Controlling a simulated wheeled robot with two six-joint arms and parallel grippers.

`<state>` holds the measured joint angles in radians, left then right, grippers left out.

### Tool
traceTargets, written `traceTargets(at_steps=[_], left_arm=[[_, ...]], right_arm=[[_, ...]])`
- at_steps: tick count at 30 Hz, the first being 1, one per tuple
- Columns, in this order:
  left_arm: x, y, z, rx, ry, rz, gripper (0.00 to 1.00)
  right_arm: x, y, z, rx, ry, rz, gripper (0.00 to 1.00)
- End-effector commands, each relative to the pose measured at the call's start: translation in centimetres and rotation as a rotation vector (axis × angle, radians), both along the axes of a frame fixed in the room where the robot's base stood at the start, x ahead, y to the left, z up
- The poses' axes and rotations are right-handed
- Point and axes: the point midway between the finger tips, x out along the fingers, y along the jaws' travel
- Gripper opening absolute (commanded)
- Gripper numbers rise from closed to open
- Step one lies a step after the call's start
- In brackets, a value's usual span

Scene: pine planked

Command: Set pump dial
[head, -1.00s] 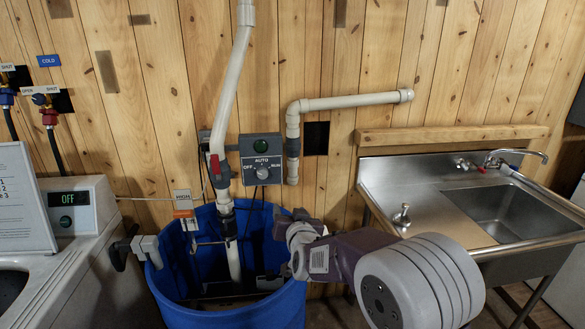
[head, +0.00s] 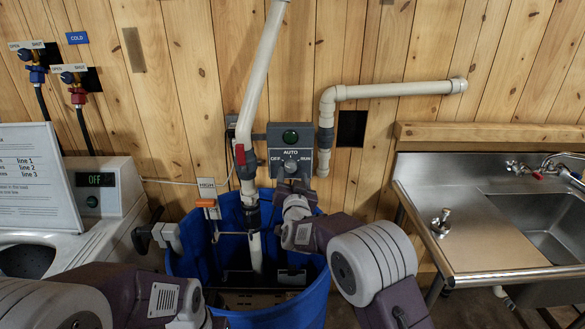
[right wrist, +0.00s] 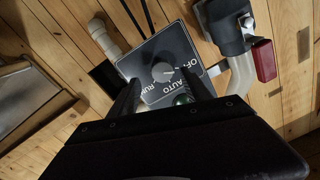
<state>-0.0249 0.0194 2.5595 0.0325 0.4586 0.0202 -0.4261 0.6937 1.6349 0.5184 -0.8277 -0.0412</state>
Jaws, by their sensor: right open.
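The pump control box (head: 273,137) is a grey panel on the plank wall, with a dark green lamp at its top. Its dial (head: 290,166) is a round grey knob, with OFF at left, AUTO above and RUN at right. I cannot tell which mark it points to. My right gripper (head: 296,190) is just below and in front of the dial. In the right wrist view, my right gripper (right wrist: 163,82) is open, and the dial (right wrist: 163,72) shows between its dark fingers. I cannot tell whether they touch it.
A blue barrel (head: 190,250) with a white pipe (head: 262,75) stands below the box. An orange and white HIGH tag (head: 207,188) hangs at its rim. A steel sink (head: 490,240) is at right. A white machine (head: 115,190) and hose valves (head: 70,80) are at left.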

Motion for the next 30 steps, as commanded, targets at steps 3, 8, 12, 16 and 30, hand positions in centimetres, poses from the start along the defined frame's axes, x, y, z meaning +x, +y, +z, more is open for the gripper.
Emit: traceTargets(at_steps=[3,8,12,16,30], left_arm=[[0.0,0.0,0.9,0.000,0.000,0.000,0.00],[0.0,0.0,1.2,0.000,0.000,0.000,0.00],[0.0,0.0,1.2,0.000,0.000,0.000,0.00],[0.0,0.0,1.1,0.000,0.000,0.000,0.00],[0.0,0.0,0.7,0.000,0.000,0.000,0.00]], right_arm=[[2.1,0.1,0.2,0.001,-0.001,0.000,0.57],[3.7,0.2,0.1,0.000,0.000,0.000,0.57],[4.0,0.2,0.0,0.000,0.000,0.001,0.57],[4.0,0.2,0.0,0.000,0.000,0.001,0.57],[4.0,0.2,-0.1,0.016,-0.001,0.001,0.00]])
